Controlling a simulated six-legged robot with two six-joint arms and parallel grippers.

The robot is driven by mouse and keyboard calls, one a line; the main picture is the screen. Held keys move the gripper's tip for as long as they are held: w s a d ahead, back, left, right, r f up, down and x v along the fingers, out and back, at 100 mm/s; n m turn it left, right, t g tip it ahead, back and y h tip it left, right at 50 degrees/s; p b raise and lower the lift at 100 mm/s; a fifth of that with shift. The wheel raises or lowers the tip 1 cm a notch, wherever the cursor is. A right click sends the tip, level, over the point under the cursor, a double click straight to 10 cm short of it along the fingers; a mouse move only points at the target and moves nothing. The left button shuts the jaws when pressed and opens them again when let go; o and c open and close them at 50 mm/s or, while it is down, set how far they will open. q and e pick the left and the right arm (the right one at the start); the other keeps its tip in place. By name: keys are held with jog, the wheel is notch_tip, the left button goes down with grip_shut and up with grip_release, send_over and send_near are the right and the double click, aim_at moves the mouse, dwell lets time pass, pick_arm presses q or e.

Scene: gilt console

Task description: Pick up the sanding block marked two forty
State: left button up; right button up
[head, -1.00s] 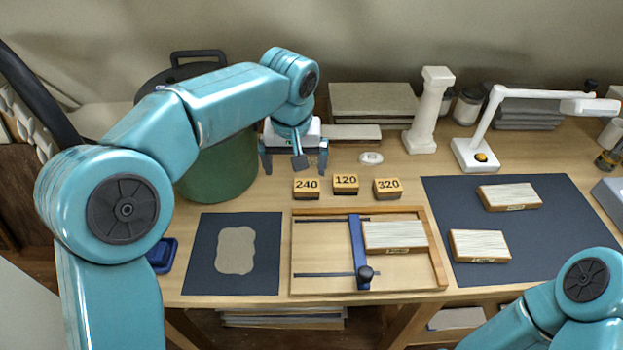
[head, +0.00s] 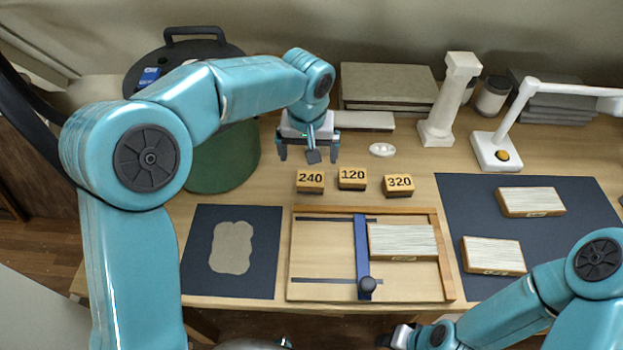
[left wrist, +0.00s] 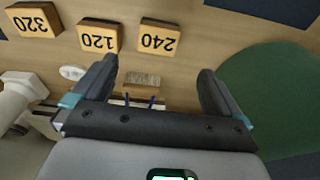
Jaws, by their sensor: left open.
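The sanding block marked 240 (head: 310,180) is a small yellow-topped block on the bench, leftmost of a row of three in the head view. The left wrist view shows it upside down (left wrist: 159,38), beyond my fingertips and between their lines. The blocks marked 120 (head: 352,177) and 320 (head: 398,184) stand to its right. My left gripper (head: 309,155) is open and empty, just behind the 240 block and apart from it; its two fingers show in the left wrist view (left wrist: 155,80). My right gripper (head: 402,336) is at the bottom edge, mostly hidden, its jaws unclear.
A wooden frame (head: 297,265) with a blue bar and a pale wood block lies in front of the blocks. A dark mat (head: 205,270) is at left. A green bin (head: 225,165) stands left of my left gripper. A white oval object (head: 382,149) lies behind the blocks.

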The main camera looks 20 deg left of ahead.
aim_at(310, 179)
pick_arm(q)
jog(key=f, duration=0.3)
jog(key=shift+w+f, duration=0.35)
jog(key=shift+w, duration=0.05)
jog(key=shift+s+a+f, duration=0.1)
jog(key=shift+s+f, duration=0.15)
jog(key=shift+f, duration=0.2)
jog(key=shift+w+f+p, duration=0.15)
jog(key=shift+w+f, duration=0.05)
jog(key=shift+f, duration=0.65)
jog(key=shift+w+f+p, duration=0.15)
jog(key=shift+f+p, duration=0.05)
jog(key=shift+f, duration=0.7)
jog(key=shift+w+f+p, duration=0.15)
jog(key=shift+w+f, duration=0.05)
jog(key=shift+f, duration=0.65)
jog(key=c, duration=1.1)
